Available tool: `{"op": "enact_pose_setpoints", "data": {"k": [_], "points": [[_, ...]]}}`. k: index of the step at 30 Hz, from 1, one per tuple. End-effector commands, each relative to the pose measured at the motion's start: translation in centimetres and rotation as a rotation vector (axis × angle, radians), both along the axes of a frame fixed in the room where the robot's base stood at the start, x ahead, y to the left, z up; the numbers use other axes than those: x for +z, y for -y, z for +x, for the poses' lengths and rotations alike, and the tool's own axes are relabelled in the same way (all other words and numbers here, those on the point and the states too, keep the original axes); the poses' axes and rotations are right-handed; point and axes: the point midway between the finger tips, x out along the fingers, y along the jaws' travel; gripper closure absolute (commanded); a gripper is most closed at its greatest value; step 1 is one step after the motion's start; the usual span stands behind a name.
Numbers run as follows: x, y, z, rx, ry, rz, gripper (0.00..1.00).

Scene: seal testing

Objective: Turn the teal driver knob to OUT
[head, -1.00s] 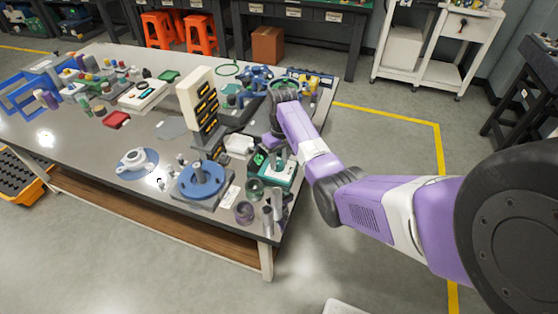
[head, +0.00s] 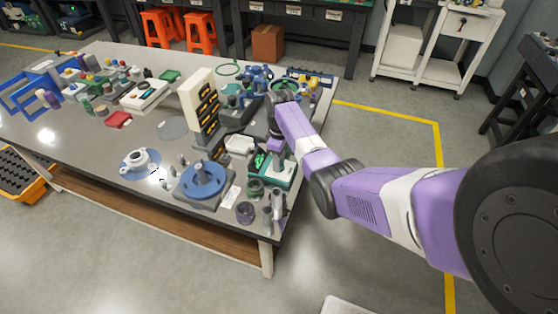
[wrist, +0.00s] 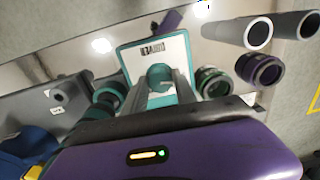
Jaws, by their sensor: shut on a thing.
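The teal driver knob (wrist: 160,75) is a round knob on a white plate with a teal edge (wrist: 132,58), lettered DRIVER, in the wrist view. My gripper (wrist: 163,84) has one finger on each side of the knob and is shut on it. The fingers hide the knob's sides, and I cannot make out an OUT mark or where the knob points. In the head view the teal-edged driver unit (head: 287,178) stands near the table's right front corner, with my gripper (head: 274,150) low over it; the knob is not clear there.
Green ring (wrist: 212,82) and purple ring (wrist: 260,69) parts stand right of the knob, with grey tubes (wrist: 250,33) beyond. A grey block with a teal knob (wrist: 105,97) is close on the left. A blue round fixture (head: 203,180) and a cream tower (head: 196,95) stand nearby.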

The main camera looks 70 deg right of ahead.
Motion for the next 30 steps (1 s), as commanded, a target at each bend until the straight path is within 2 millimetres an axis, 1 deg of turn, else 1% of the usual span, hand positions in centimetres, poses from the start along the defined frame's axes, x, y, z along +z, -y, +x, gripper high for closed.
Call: {"op": "enact_pose_setpoints", "data": {"k": [7,18,19,21,22,30], "points": [[0.15,0.02,0.17,0.047,0.003,-0.001,1.0],[0.16,0.01,0.19,0.05,0.003,-0.002,1.0],[0.16,0.01,0.2,0.05,0.003,-0.002,0.62],[0.14,0.0,0.18,0.05,0.003,-0.002,0.49],[0.13,0.0,0.17,0.05,0.003,-0.001,0.45],[0.07,0.01,0.08,0.048,0.001,-0.001,0.45]]}}
